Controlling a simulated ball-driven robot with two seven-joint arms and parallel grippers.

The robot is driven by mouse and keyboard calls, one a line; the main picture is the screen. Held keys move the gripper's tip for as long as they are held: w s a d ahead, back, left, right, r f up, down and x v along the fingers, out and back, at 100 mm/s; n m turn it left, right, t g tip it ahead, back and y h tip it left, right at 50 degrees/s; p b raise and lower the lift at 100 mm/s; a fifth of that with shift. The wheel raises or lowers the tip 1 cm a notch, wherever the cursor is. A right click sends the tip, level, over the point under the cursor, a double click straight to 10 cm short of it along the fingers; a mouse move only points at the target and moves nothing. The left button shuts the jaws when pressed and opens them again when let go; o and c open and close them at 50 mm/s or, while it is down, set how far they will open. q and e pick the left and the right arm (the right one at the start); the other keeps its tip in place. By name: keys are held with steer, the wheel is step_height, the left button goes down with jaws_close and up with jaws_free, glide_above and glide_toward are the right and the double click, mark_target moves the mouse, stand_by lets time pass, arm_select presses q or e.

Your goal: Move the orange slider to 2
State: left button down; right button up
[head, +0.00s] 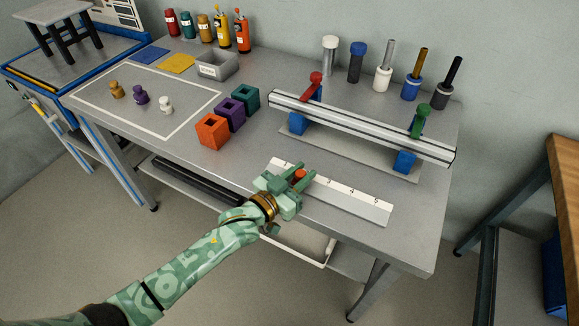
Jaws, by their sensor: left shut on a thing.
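The orange slider (299,176) sits on a white scale bar (345,199) near the table's front edge. Only its top shows between my left gripper's fingers. My left gripper (300,179) is shut on the orange slider, toward the left part of the scale. The numbers 3, 4 and 5 show to the right of it. The gripper hides the marks around the slider, so I cannot tell which number it stands at. My right gripper is not in view.
Behind the scale stands a metal rail (365,128) with red and green levers on blue blocks. Orange, purple and teal square blocks (212,131) stand to the left. Several bottles and cylinders line the back. The table (420,235) is bare right of the scale.

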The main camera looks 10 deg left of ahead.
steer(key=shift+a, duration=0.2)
arm_select(q)
steer(key=c, duration=1.2)
jaws_free()
steer(key=shift+c, duration=0.2)
steer(key=shift+o, duration=0.2)
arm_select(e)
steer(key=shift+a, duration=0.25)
arm_select(q)
steer(key=shift+s, duration=0.1)
steer(key=p+v, duration=0.4)
steer(key=v, duration=1.2)
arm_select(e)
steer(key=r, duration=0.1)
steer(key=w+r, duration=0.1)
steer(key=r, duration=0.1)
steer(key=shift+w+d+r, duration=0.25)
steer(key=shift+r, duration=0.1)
arm_select(q)
steer(key=shift+s, duration=0.1)
